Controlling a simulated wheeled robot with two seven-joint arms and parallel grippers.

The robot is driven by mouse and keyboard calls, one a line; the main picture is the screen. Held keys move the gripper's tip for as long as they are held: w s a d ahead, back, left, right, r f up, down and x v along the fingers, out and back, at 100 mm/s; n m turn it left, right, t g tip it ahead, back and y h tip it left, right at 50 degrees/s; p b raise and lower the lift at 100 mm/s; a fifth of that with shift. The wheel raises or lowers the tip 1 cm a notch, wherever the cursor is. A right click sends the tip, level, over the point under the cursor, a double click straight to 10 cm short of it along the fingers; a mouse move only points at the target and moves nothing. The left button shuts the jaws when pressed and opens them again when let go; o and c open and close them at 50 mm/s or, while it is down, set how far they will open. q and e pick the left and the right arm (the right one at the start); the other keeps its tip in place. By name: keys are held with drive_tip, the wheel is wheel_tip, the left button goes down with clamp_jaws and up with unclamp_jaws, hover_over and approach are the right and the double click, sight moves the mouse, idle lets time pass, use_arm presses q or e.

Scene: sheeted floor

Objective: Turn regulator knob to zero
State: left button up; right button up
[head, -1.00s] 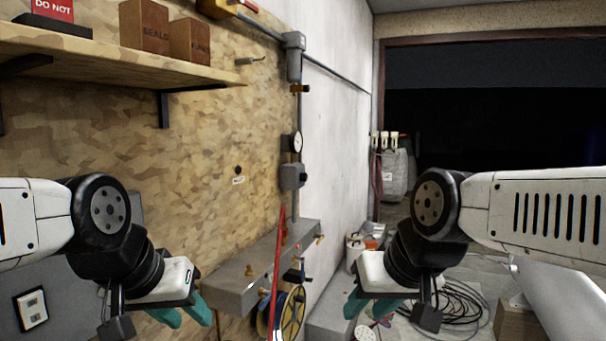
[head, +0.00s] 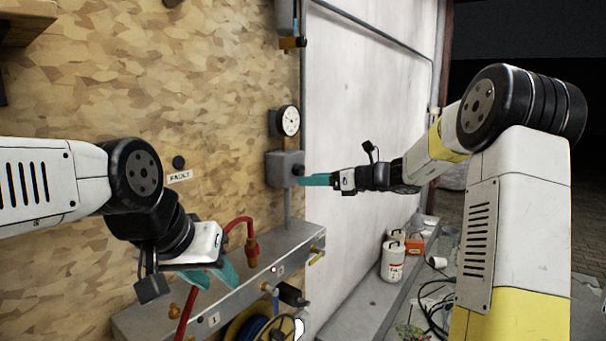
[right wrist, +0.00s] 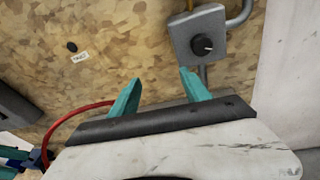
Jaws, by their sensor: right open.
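The regulator is a grey box (head: 284,168) on the wall under a round white gauge (head: 289,121). Its black knob (right wrist: 203,45) has a light pointer mark and shows on the box's face in the right wrist view. My right gripper (head: 314,180) reaches in from the right, with its teal fingertips close to the knob side of the box in the head view. In the right wrist view its fingers (right wrist: 162,79) are spread and empty, and the knob lies above and right of them, not between them. My left gripper (head: 212,276) hangs with fingers apart, away from the regulator.
A grey manifold ledge (head: 245,270) with a red hose (head: 240,226) and brass valves runs below the regulator. A conduit stands under the box. A black button (head: 178,162) labelled FAULT is to the left. White canisters (head: 393,258) stand at the right.

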sight(302, 171)
drive_tip(key=w+d+f+m+t, duration=0.1)
drive_tip(key=w+d+m+t, duration=0.2)
drive_tip(key=w+m, duration=0.3)
drive_tip(key=shift+n+y, duration=0.3)
drive_tip(key=shift+n, duration=0.1)
drive_tip(key=x, duration=0.8)
drive_tip(key=shift+w+d+f, duration=0.1)
drive_tip(key=shift+w+d, duration=0.05)
drive_tip(key=shift+w, duration=0.25)
clamp_jaws()
